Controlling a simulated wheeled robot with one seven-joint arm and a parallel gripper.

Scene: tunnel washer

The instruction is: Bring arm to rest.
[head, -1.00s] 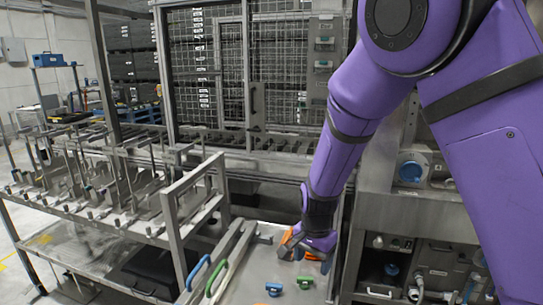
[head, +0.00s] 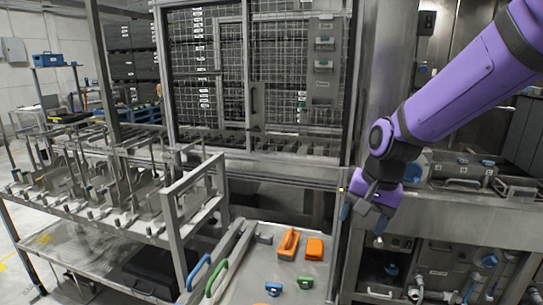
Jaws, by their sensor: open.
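My purple arm comes in from the upper right of the head view. My gripper (head: 364,212) hangs at its end, right of the steel tray table and in front of the washer's right-hand panel. Its dark fingers point down. They are apart, and I see nothing between them. The gripper appears clear of the objects on the tray table.
The steel tray table (head: 262,262) bears two orange items (head: 289,243) and two small handled pieces, one blue (head: 273,289) and one green (head: 305,283). A metal rack (head: 110,222) stands at left. The mesh-doored washer (head: 250,70) stands behind. Pipes and valves (head: 430,285) are at lower right.

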